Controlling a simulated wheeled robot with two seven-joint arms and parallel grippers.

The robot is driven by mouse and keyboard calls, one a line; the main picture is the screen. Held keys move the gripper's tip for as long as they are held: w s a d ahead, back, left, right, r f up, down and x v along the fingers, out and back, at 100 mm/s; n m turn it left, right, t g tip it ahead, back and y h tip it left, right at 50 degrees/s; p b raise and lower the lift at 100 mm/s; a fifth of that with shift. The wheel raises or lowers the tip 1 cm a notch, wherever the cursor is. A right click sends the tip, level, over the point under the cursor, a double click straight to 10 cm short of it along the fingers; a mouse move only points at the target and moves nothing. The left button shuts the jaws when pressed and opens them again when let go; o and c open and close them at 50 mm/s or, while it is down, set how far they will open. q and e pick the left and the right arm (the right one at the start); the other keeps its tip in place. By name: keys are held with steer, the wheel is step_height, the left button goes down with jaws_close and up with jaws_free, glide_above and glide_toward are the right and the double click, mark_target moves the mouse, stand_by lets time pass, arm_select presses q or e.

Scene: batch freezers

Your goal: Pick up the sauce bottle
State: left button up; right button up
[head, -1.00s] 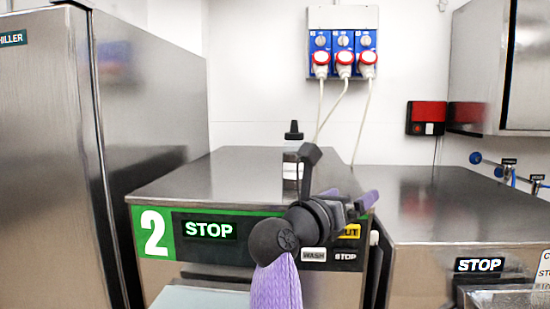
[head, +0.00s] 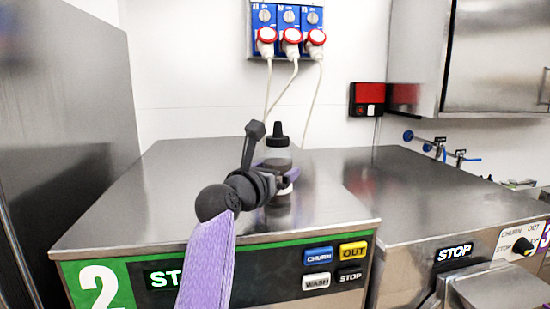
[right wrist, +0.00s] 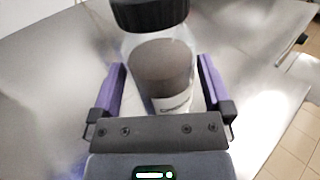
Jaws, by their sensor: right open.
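The sauce bottle (head: 278,152) stands upright on the steel top of freezer 2 (head: 130,215). It is clear, with a black pointed cap, dark contents and a white label. My right gripper (head: 277,172) is open at the bottle, and my wrist partly hides the bottle's lower part in the head view. In the right wrist view the bottle (right wrist: 160,65) stands between the two purple fingers of the gripper (right wrist: 160,88), with visible gaps on both sides. My left gripper is not in view.
A second steel machine (head: 400,185) stands close on the right. Blue power sockets (head: 290,25) with hanging white cables are on the back wall. A tall steel cabinet (head: 65,120) stands on the left. The top around the bottle is clear.

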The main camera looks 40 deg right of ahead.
steer(key=shift+x, duration=1.05)
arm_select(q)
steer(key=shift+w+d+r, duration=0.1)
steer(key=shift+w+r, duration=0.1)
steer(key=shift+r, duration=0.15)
arm_select(e)
steer(key=shift+s+a, duration=0.1)
steer(key=shift+s, duration=0.05)
steer(key=shift+c, duration=1.3)
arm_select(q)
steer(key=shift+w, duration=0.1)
arm_select(e)
steer(key=c, duration=0.8)
arm_select(q)
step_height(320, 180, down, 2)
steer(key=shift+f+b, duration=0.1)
steer(key=shift+b, duration=0.95)
arm_select(e)
step_height(320, 180, up, 10)
